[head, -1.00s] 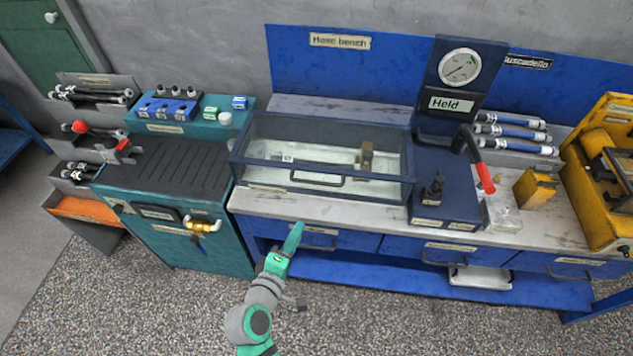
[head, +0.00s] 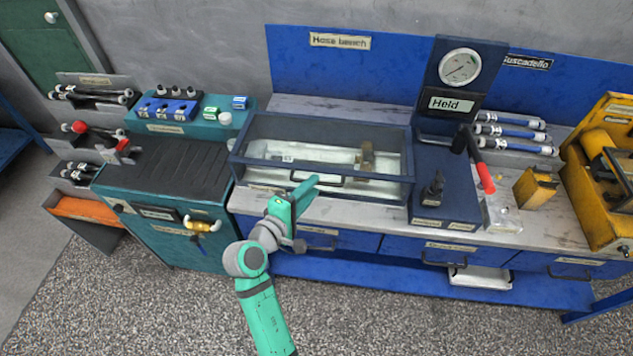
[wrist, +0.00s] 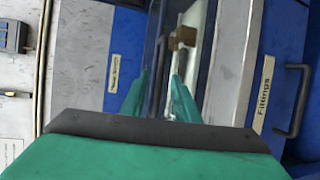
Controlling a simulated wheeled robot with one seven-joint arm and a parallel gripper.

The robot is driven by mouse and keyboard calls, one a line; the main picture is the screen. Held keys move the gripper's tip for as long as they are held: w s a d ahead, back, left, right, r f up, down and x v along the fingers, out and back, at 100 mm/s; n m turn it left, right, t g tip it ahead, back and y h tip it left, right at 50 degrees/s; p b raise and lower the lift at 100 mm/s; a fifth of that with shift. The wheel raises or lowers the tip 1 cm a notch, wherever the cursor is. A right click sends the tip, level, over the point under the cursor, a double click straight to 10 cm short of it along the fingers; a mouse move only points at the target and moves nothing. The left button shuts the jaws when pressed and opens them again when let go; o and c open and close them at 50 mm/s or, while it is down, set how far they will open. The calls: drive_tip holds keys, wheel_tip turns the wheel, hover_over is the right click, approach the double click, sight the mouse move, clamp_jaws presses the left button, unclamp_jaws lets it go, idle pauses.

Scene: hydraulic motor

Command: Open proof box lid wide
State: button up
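The proof box (head: 255,178) is a dark-framed box with clear panels on the bench, and its lid is down. A handle (head: 330,181) runs along its front side. A brown block (head: 366,157) and pale parts show inside. My gripper (head: 308,186) is at the front of the box, close to the left end of the handle and partly hiding it. In the wrist view my two green fingers (wrist: 158,95) stand apart with a gap between them, and the box's dark edge shows beyond. I cannot tell whether they touch the handle.
The gauge stand (head: 442,98) and a red-handled lever (head: 484,176) are right of the box. A teal cabinet (head: 165,235) stands to the left. Blue drawers (head: 405,247) with handles lie below the worktop. The floor in front is clear.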

drive_tip(key=shift+x, duration=1.65)
drive_tip(key=shift+f, duration=0.1)
clamp_jaws()
